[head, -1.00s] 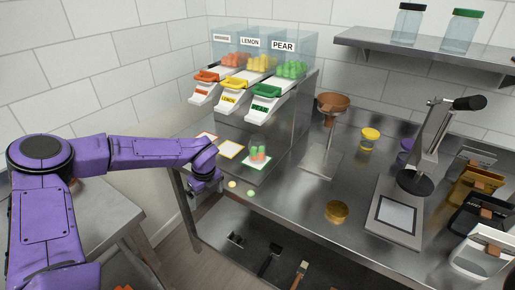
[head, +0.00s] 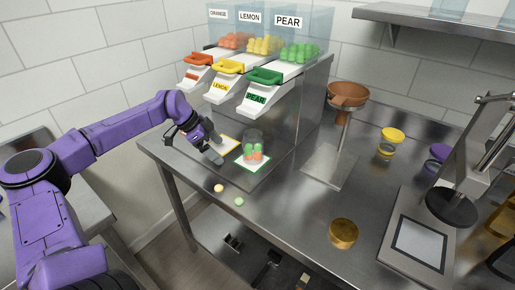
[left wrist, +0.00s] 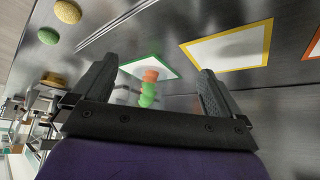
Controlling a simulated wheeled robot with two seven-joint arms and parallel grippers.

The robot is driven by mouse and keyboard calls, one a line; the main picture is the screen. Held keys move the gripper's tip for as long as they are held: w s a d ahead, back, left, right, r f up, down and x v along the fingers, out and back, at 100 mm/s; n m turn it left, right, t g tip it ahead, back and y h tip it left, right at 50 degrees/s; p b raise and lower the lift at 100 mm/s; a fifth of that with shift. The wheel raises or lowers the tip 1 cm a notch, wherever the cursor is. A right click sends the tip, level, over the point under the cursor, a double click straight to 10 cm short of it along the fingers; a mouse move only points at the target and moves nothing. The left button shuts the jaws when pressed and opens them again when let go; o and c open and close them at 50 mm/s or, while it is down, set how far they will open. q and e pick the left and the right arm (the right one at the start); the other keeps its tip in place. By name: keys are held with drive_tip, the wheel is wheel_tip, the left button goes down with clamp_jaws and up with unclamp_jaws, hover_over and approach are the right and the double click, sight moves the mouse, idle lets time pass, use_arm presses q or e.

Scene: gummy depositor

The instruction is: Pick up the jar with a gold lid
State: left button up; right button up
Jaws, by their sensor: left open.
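A round gold lid-like piece (head: 343,233) is on the steel table near its front edge; I cannot tell whether a jar is beneath it. A clear glass jar (head: 252,147) holding green and orange gummies stands upright on the green-bordered card (head: 241,163), with no lid visible on it. My left gripper (head: 212,147) is open and empty, just left of this jar, over the yellow-bordered card (head: 226,143). In the left wrist view the gummies (left wrist: 149,90) show between the open fingers (left wrist: 155,88), beyond the tips; the glass is hard to make out. My right gripper is not in view.
Dispensers with orange, yellow and green (head: 266,76) handles stand behind the cards. Two loose gummies (head: 239,201) lie near the front edge.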

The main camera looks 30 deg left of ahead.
sight(251, 146)
use_arm(q)
drive_tip(key=w+d, duration=0.2)
drive_tip(key=d, duration=0.1)
drive_tip(key=w+d+p, duration=0.1)
drive_tip(key=w+d, duration=0.1)
drive_tip(key=w+d+p, duration=0.1)
drive_tip(key=w+d, duration=0.1)
drive_tip(key=d, duration=0.1)
drive_tip(key=shift+w+d+r, duration=0.15)
drive_tip(key=shift+w+d, duration=0.15)
drive_tip(key=shift+d+f, duration=0.15)
drive_tip(key=shift+f, duration=0.15)
drive_tip(key=shift+w+f, duration=0.15)
drive_tip(key=shift+f, duration=0.1)
drive_tip(key=c, duration=1.1)
drive_tip(key=shift+r, duration=0.1)
